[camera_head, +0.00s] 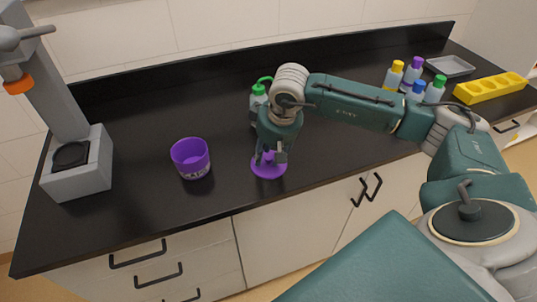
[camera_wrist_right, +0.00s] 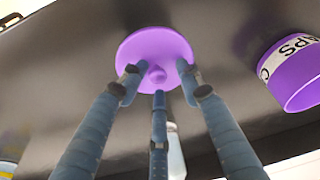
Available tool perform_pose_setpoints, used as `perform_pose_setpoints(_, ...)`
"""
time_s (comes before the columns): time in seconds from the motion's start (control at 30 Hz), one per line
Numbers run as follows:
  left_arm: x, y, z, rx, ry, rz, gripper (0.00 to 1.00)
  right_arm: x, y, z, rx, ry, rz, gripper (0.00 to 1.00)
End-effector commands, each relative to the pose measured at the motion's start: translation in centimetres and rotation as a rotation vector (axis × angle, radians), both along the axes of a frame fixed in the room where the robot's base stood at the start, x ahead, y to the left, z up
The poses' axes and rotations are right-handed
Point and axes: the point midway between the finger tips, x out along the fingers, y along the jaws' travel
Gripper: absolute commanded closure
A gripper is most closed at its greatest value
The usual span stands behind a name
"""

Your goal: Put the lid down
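The purple round lid (camera_head: 262,171) lies flat, at or very near the black counter's surface, right of the purple cup (camera_head: 190,158). The cup stands upright with its top uncovered. My right gripper (camera_head: 270,156) points down over the lid. In the right wrist view the three fingertips (camera_wrist_right: 158,88) are spread around the lid's small knob (camera_wrist_right: 156,75), with gaps visible between them and the knob. The lid's disc (camera_wrist_right: 157,45) shows beyond the fingers, and the labelled cup (camera_wrist_right: 296,78) is at the right. My left gripper is not in view.
A green-capped bottle (camera_head: 258,92) stands close behind my right gripper. A grey stand (camera_head: 80,165) is at the left. Several capped bottles (camera_head: 413,75), a yellow rack (camera_head: 490,88) and a grey tray (camera_head: 450,66) are at the back right. The counter between stand and cup is clear.

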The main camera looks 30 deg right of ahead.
Motion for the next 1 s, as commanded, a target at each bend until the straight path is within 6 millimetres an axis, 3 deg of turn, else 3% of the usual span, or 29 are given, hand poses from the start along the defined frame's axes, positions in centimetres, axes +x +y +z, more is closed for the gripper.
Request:
perform_pose_setpoints(0.13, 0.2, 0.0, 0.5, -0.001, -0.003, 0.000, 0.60, -0.1, 0.0, 0.4, 0.000, 0.002, 0.000, 0.64)
perform_pose_setpoints(0.27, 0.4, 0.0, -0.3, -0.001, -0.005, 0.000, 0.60, -0.3, 0.0, 1.7, 0.000, -0.004, 0.000, 0.64)
perform_pose_setpoints(0.7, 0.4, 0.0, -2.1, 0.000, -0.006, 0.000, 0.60, -2.8, 0.0, 10.2, 0.000, -0.003, 0.000, 0.64)
perform_pose_setpoints(1.0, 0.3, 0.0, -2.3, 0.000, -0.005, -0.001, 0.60, -3.3, 0.1, 11.8, 0.000, 0.002, 0.001, 0.64)
